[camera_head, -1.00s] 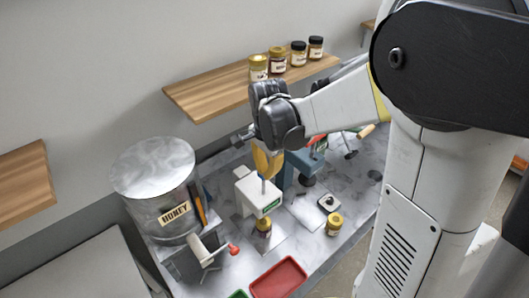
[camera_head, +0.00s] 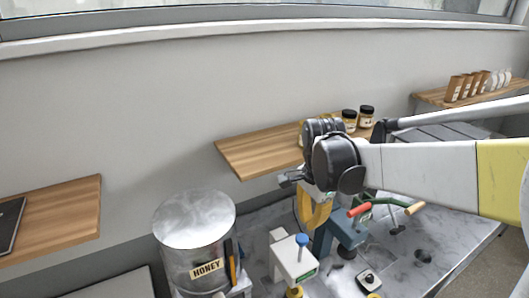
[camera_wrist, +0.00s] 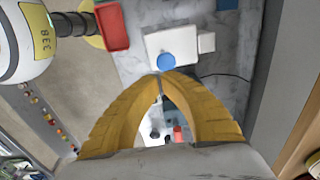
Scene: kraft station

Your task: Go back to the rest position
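My gripper (camera_wrist: 160,78) has yellow fingers that meet at the tips in the wrist view, with nothing visible between them. In the head view my gripper (camera_head: 312,222) hangs above the marble worktop (camera_head: 385,258), pointing down, partly covered by my black wrist. A white device (camera_head: 294,262) with a blue knob (camera_head: 301,239) stands below and a little left of it. In the wrist view the blue knob (camera_wrist: 166,62) shows just beyond the fingertips, apart from them as far as I can tell.
A metal honey drum (camera_head: 196,245) stands at left. A wall shelf (camera_head: 255,150) with jars (camera_head: 367,116) is behind my wrist. A blue device (camera_head: 345,232) with a red-handled lever is close on the right. A red tray (camera_wrist: 113,28) shows in the wrist view.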

